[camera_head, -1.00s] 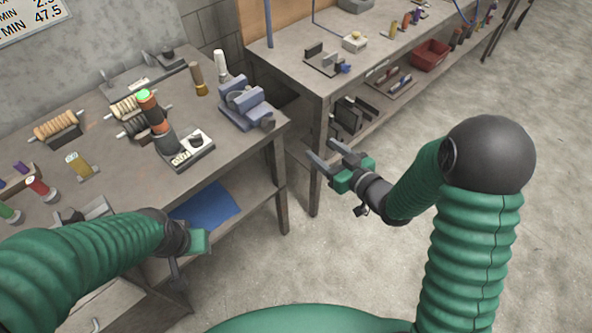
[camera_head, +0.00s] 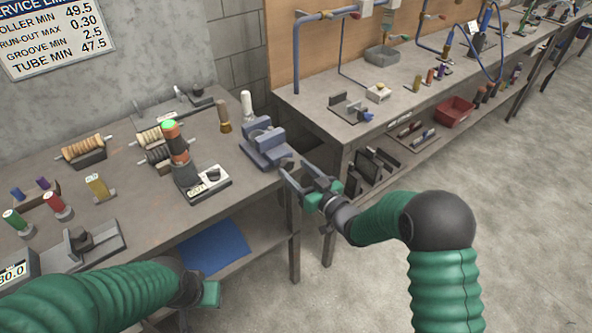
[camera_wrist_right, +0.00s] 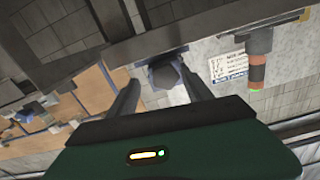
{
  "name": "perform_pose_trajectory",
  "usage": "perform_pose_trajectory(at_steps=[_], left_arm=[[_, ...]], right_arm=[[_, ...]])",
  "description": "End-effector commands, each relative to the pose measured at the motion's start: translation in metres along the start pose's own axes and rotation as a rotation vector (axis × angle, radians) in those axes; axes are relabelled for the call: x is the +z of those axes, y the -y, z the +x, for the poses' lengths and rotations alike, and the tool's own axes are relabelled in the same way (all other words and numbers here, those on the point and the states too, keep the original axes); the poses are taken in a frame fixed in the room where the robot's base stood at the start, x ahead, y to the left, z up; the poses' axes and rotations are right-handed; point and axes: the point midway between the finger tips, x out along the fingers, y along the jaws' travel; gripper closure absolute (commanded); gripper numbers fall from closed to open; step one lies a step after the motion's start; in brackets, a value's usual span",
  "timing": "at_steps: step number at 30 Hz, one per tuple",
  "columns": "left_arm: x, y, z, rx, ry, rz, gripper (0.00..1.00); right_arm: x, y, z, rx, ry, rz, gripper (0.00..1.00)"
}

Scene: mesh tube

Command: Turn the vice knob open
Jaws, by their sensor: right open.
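The blue-grey vice (camera_head: 265,143) sits at the right corner of the near workbench in the head view. Its dark knob (camera_head: 287,164) faces the bench's right edge. The knob also shows in the right wrist view (camera_wrist_right: 165,74), between the fingers and beyond them. My right gripper (camera_head: 289,173) is open and empty at the bench corner, close to the knob; I cannot tell whether a finger touches it. My left gripper (camera_head: 210,294) is low in front of the near bench, and its fingers are hidden.
A dark stand with a green-topped column (camera_head: 178,150) stands left of the vice. The second bench (camera_head: 320,120) is close on the right, with a gap between the benches. Open floor (camera_head: 350,290) lies in front.

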Motion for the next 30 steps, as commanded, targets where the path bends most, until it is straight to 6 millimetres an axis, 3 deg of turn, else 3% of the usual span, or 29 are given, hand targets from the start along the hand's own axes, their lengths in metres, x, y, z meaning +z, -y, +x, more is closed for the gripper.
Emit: perform_pose_trajectory(at_steps=[3,10,24,30], left_arm=[[0.0002,0.0004,0.0003,0.0,0.0,-0.001,0.64],[0.0002,0.0004,0.0003,0.0,0.0,-0.001,0.64],[0.0001,0.0003,0.0003,0.0,0.0,-0.001,0.64],[0.0004,0.0003,0.0014,0.0,0.0,-0.001,0.64]], right_arm=[[0.0,0.0018,0.0086,-0.002,0.0,0.001,0.41],[-0.0003,-0.0022,0.0071,0.0,-0.002,0.004,0.41],[-0.0003,-0.0032,0.0074,0.004,-0.001,0.002,1.0],[-0.0002,-0.0023,0.0083,0.001,-0.002,-0.005,1.0]])
